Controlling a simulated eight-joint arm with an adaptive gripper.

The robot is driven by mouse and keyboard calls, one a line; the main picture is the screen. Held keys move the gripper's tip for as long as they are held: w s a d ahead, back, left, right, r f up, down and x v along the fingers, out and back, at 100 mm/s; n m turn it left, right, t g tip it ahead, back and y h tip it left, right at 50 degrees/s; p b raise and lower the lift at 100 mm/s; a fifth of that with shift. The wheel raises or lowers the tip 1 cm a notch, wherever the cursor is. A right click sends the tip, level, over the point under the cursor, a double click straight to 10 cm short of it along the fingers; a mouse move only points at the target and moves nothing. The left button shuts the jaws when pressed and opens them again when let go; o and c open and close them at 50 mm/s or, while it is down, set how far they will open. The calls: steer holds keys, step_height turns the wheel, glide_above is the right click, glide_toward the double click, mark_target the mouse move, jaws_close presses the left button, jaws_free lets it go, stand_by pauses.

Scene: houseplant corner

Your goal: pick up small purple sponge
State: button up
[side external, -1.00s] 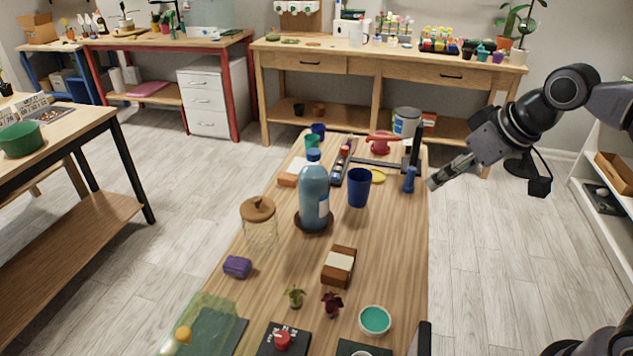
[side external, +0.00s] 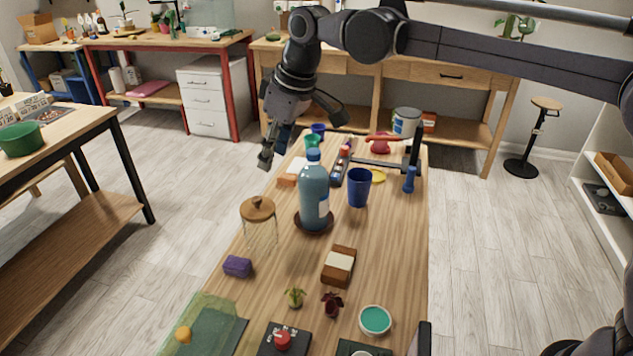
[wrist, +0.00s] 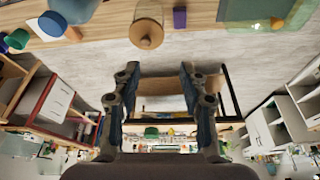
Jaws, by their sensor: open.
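The small purple sponge (side external: 237,266) lies on the left edge of the wooden table, in front of the glass jar. It also shows in the wrist view (wrist: 180,18), near the top, beside the jar's lid. My gripper (side external: 268,160) is in the air over the table's far left side, pointing down, well behind and above the sponge. In the wrist view my gripper (wrist: 155,75) shows its two fingers wide apart with nothing between them.
The glass jar with a wooden lid (side external: 257,209) stands behind the sponge. A tall blue bottle (side external: 313,190) on a brown saucer and a blue cup (side external: 359,188) stand to its right. A green translucent bin (side external: 195,318) is in front. Floor lies left of the table.

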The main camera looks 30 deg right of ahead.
steer(key=w+a+f+n+g, duration=0.1)
steer(key=w+a+f+n, duration=0.1)
steer(key=a+f, duration=0.5)
glide_above(237, 262)
steer(key=s+d, duration=0.1)
steer(key=s, duration=0.1)
steer(key=f, duration=1.5)
steer(key=shift+w+d, duration=0.2)
steer(key=shift+x, duration=3.45)
steer(key=c, duration=0.6)
